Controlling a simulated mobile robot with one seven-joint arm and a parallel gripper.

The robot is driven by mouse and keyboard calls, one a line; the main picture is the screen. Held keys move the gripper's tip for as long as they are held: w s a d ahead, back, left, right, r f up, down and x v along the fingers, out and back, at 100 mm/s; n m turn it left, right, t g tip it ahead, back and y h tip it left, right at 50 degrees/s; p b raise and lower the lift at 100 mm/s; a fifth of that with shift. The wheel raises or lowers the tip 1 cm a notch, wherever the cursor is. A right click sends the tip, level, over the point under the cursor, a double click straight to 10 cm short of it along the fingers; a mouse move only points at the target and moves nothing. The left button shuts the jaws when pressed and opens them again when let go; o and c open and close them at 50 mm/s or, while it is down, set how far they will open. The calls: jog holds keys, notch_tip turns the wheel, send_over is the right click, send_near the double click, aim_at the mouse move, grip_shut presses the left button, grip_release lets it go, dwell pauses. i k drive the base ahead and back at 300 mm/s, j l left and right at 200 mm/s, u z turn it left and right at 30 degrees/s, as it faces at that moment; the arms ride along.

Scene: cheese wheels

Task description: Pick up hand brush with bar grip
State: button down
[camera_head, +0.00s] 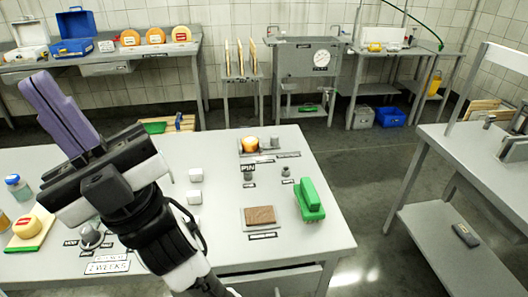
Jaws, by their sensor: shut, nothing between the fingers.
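A green hand brush (309,201) with a raised bar along its top lies near the right edge of the grey table (325,238). Its bristles are not clearly seen. My gripper (38,80) has purple fingers, is shut and empty, and is raised over the left part of the table, pointing to the upper left. It is well to the left of the brush and apart from it.
A brown block (261,215) on a small tray lies just left of the brush. Small weights (286,171), white cubes (195,175) and a yellow-orange round (250,144) stand nearby. Floor is clear right of the table, before another grey bench (440,160).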

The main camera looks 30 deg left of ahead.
aim_at(311, 209)
jog(key=j+z, duration=0.25)
jog(key=j, duration=0.15)
jog(key=k+j+z, duration=0.25)
jog(key=j+z, duration=0.2)
jog(key=j, duration=0.3)
jog(key=k+j+z, duration=0.35)
jog(key=j+z, duration=0.15)
jog(key=j, duration=0.2)
jog(key=i+j, duration=0.3)
jog(key=i, duration=0.15)
